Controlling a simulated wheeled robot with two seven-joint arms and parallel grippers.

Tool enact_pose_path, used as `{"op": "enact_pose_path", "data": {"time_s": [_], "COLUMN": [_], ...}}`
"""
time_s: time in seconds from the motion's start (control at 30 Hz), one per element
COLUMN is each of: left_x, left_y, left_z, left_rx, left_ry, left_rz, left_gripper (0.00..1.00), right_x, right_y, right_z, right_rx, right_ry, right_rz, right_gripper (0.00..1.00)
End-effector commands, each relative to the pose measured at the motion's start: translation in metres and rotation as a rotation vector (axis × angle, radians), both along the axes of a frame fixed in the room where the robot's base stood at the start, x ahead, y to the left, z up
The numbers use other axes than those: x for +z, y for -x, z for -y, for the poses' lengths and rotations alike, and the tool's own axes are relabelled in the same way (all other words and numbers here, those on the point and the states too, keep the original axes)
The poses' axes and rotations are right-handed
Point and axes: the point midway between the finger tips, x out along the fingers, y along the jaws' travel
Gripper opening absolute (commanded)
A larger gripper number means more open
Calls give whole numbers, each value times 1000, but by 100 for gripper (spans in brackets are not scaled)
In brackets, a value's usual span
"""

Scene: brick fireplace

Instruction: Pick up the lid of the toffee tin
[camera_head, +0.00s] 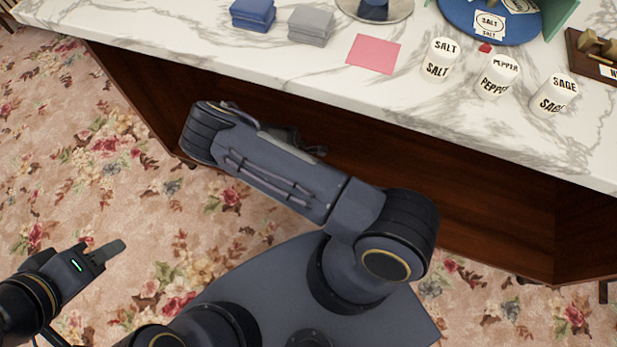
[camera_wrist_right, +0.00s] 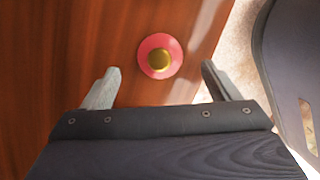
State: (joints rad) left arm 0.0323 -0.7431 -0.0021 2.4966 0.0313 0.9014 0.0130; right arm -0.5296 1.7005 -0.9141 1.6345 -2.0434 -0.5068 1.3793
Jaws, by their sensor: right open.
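In the right wrist view, a round pink-red piece with a gold knob-like middle (camera_wrist_right: 160,56) shows against brown wood. It looks like a lid with a knob, but I cannot tell whether a tin is under it. My right gripper (camera_wrist_right: 159,72) is open, with one finger on each side of the view. The round piece appears between and beyond the fingertips, with nothing held. In the head view my right arm's forearm mostly hides this gripper below the counter edge. My left gripper (camera_head: 105,252) is low at the left over the carpet, seen from the side, away from the counter.
The marble counter (camera_head: 190,48) holds blue coasters (camera_head: 253,14), grey coasters (camera_head: 311,25), a pink square (camera_head: 373,54), and white salt (camera_head: 440,59), pepper (camera_head: 497,76) and sage (camera_head: 554,95) pots. A blue round tray (camera_head: 455,18) stands behind. Dark wood panelling (camera_head: 480,205) lies under the counter; flowered carpet is open at left.

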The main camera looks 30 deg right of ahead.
Motion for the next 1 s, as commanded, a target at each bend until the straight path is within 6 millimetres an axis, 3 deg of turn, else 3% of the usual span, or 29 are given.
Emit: {"op": "enact_pose_path", "data": {"time_s": [0.3, 0.57, 0.93, 1.0], "left_x": [-25, -24, -24, -24], "left_y": [0, 0, 0, 0], "left_z": [0, 0, 0, 0], "left_rx": [0, 0, 0, 0], "left_ry": [0, 0, 0, 0], "left_rz": [0, 0, 0, 0], "left_gripper": [36, 36, 36, 36], "right_x": [-43, -46, -45, -45], "right_y": [6, 7, 7, 7], "right_z": [13, 14, 14, 14], "right_rx": [-2, 0, 1, 1], "right_ry": [-1, 0, 0, 0], "right_rz": [1, 1, 2, 2], "right_gripper": [82, 82, 35, 34]}}
